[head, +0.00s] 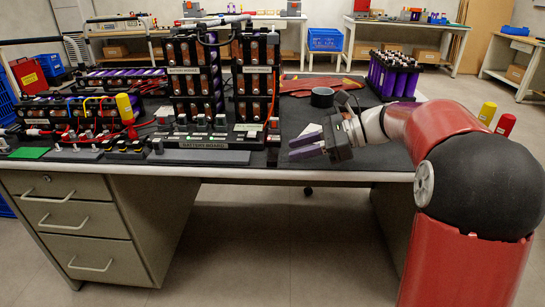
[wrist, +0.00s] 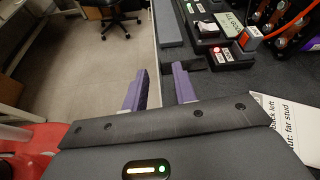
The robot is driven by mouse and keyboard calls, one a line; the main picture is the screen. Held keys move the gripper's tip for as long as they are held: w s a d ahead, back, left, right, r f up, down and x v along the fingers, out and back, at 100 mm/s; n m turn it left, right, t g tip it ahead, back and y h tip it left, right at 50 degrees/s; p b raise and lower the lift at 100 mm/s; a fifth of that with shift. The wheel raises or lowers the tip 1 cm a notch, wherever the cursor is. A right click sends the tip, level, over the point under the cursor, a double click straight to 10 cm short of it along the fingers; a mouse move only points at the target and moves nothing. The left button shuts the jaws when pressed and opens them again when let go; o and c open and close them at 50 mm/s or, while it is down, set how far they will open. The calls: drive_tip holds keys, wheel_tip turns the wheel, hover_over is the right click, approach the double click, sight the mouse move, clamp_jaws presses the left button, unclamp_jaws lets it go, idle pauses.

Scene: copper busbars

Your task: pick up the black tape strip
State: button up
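My gripper (head: 304,147) is at the front edge of the workbench, right of the battery board, with its purple fingers pointing left. In the wrist view my gripper (wrist: 160,82) is open, with a clear gap between the fingers. One finger is over the floor side and the other over the bench edge. A small dark piece (wrist: 194,62) lies just beyond the right fingertip, by the end of the board. A dark upright piece (head: 273,150) shows there in the head view. I cannot tell whether either is the black tape strip. A black tape roll (head: 322,97) stands farther back.
The battery board (head: 208,143) with switches and tall cell stacks (head: 195,80) fills the bench left of my gripper. A white printed card (wrist: 290,115) lies to the right in the wrist view. A purple cell pack (head: 393,75) stands at back right.

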sight(277, 159)
drive_tip(key=x, duration=0.3)
drive_tip(key=f+x, duration=0.1)
drive_tip(key=x, duration=0.2)
drive_tip(key=shift+s+f, duration=0.1)
drive_tip(key=shift+f, duration=0.05)
clamp_jaws()
